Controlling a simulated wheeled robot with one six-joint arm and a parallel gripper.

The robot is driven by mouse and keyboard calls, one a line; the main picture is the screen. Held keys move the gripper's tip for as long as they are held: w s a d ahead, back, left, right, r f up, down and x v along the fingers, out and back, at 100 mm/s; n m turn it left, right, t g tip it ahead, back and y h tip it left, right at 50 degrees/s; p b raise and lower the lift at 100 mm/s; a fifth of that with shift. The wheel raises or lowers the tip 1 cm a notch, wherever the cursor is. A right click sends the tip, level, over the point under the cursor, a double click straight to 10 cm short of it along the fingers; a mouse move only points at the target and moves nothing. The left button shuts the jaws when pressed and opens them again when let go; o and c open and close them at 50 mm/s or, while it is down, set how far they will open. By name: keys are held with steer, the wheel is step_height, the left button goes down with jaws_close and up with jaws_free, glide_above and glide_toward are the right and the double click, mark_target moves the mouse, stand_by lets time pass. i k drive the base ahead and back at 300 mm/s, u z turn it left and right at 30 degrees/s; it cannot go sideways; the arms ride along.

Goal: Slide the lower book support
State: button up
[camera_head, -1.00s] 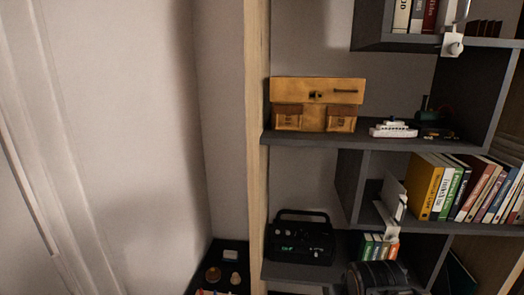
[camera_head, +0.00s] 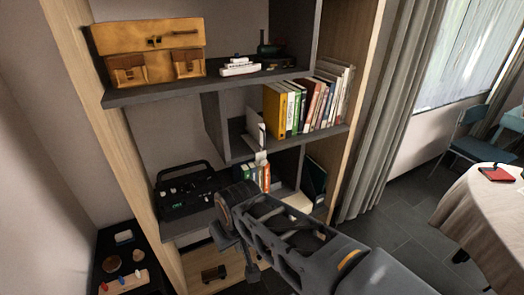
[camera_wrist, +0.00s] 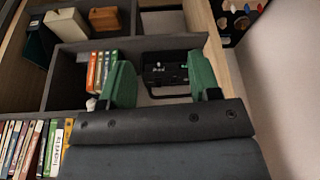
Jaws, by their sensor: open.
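The lower book support (camera_head: 256,132) is a white upright plate with a white knob (camera_head: 261,157) at the shelf's front edge. It stands on the middle shelf, left of a row of books (camera_head: 304,106), with a small gap to the yellow book. My gripper (camera_wrist: 161,78) has two green fingers, spread wide with nothing between them. In the head view my arm reaches in from the lower right, and the fingers are hard to make out. A small white piece (camera_wrist: 91,103), perhaps the knob, shows beside the left finger in the wrist view.
Below are small books (camera_head: 255,176) and a black radio (camera_head: 186,192); the radio also shows beyond the fingers in the wrist view (camera_wrist: 165,68). A yellow satchel (camera_head: 148,50) and white toy ship (camera_head: 239,67) sit above. A round table (camera_head: 484,215) stands right.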

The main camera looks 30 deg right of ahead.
mark_target(253, 135)
steer(key=u, duration=1)
steer(key=i, duration=0.65)
steer(key=z, duration=2.1)
